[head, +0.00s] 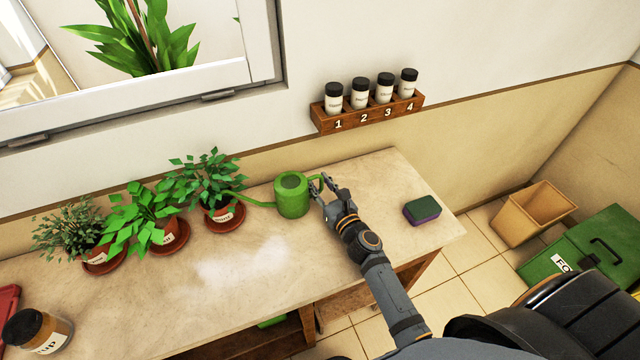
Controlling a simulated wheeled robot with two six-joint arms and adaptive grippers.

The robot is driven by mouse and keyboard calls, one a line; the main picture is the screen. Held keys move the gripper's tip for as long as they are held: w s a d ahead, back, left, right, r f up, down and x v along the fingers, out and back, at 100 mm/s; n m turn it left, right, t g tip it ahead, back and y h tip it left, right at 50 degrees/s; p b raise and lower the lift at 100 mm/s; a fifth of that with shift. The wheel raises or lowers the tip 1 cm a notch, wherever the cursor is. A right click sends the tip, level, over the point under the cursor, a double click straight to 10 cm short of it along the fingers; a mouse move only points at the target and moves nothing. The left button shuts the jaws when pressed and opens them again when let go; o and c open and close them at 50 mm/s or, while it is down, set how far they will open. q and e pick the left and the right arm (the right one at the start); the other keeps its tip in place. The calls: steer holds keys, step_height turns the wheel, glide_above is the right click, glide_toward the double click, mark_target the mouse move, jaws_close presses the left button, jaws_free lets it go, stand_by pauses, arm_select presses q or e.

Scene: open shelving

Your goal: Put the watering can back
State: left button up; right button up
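The green watering can (291,197) stands upright on the light worktop (350,240), near the wall. Its spout points left, toward the rightmost potted plant, and its handle is on the right side. My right gripper (324,192) is at the handle, with its fingers beside or around it. The fingers partly hide the handle, and I cannot tell whether they are closed on it. My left gripper is not in view.
Three potted plants (170,237) stand along the wall to the left. A labelled jar (38,332) is at lower left. A green-and-purple sponge (422,210) lies at the right end. A wooden rack (368,113) of numbered bottles hangs above. The worktop's front middle is clear.

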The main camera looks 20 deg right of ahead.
steer(key=shift+r+p, duration=0.3)
steer(key=s+b, duration=0.2)
steer(key=s, duration=0.1)
steer(key=s+d+b, duration=0.1)
steer(key=s+b, duration=0.1)
steer(key=s, duration=0.2)
steer(key=s+b, duration=0.2)
steer(key=s, duration=0.2)
steer(key=shift+s+d+f, duration=0.25)
steer(key=shift+d+f, duration=0.1)
steer(key=shift+f, duration=0.05)
steer(key=shift+s+r, duration=0.2)
steer(key=shift+r, duration=0.05)
